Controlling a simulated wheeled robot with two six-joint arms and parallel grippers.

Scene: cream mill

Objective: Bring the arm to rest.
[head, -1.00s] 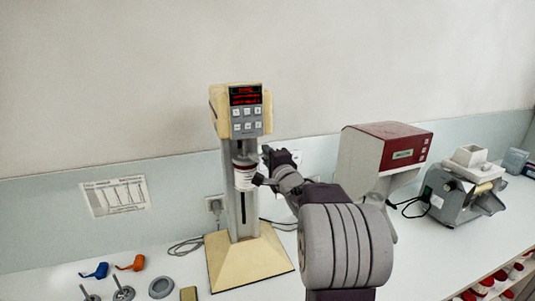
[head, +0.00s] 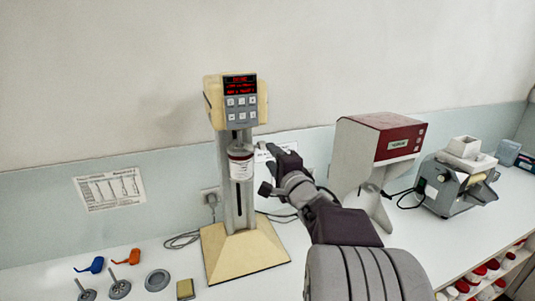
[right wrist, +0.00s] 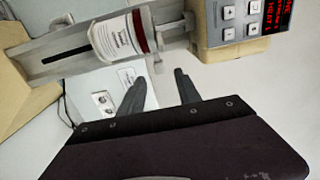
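My right gripper (head: 262,169) is open and empty, just to the right of the cream mixing machine (head: 238,110). In the right wrist view its two dark fingers (right wrist: 160,90) stand apart with nothing between them. A white jar with a dark red band (head: 240,164) sits on the machine's column under the lit control panel, clear of the fingers. The jar also shows in the right wrist view (right wrist: 122,35), beyond the fingertips. My left gripper is not in view.
A red and grey device (head: 382,140) and a grey roller machine (head: 455,180) stand to the right on the white counter. Blue and orange tools (head: 124,257), metal stirrers, a grey ring (head: 157,280) and a small yellowish block (head: 185,289) lie at the front left. Red-capped jars sit on a shelf at lower right.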

